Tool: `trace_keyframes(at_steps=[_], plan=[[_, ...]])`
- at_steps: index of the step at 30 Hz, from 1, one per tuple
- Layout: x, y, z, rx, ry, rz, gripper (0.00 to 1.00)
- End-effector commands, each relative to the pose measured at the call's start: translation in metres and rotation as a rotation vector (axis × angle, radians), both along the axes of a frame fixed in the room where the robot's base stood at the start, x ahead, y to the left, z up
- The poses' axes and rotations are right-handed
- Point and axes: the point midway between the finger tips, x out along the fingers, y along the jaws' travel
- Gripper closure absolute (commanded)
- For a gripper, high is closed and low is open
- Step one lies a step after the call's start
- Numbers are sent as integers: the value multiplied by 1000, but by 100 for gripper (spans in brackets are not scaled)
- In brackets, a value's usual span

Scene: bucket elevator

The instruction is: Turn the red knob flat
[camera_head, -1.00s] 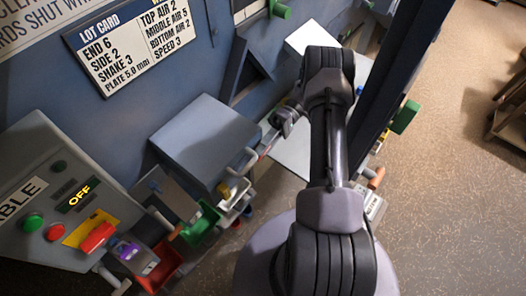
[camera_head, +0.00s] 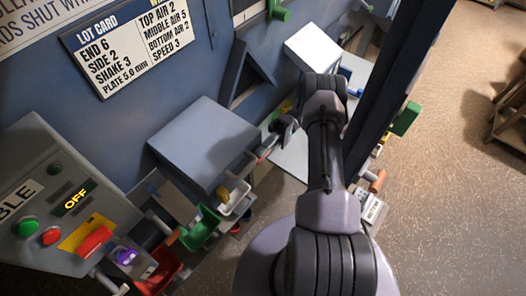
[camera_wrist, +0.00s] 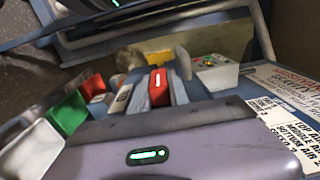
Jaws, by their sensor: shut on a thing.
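A red knob (camera_wrist: 158,82) with a white line on its face sits between the two grey fingers of my gripper (camera_wrist: 159,92) in the wrist view. The fingers are shut on it, one on each side, and the white line runs roughly up and down in that picture. In the head view my gripper (camera_head: 274,143) reaches left from my arm, beside the grey box. A small red part (camera_head: 266,150) shows at its tip there, mostly hidden. I cannot tell the knob's angle against its mount.
A grey box (camera_head: 203,139) stands left of my gripper. A green bin (camera_head: 199,233), a white bin (camera_head: 235,197) and a red bin (camera_head: 160,270) lie below. A control panel (camera_head: 40,222) with another red handle (camera_head: 94,241) is at lower left.

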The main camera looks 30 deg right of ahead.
Motion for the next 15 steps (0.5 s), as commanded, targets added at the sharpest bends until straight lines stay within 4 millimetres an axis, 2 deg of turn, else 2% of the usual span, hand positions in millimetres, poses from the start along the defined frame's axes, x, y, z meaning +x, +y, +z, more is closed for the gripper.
trace_keyframes(at_steps=[2,3,4,15], plan=[[-2,0,-2,0,2,5,100],[-2,0,-2,0,2,5,74],[-2,0,-2,0,2,5,69],[-1,0,0,-12,-4,3,69]])
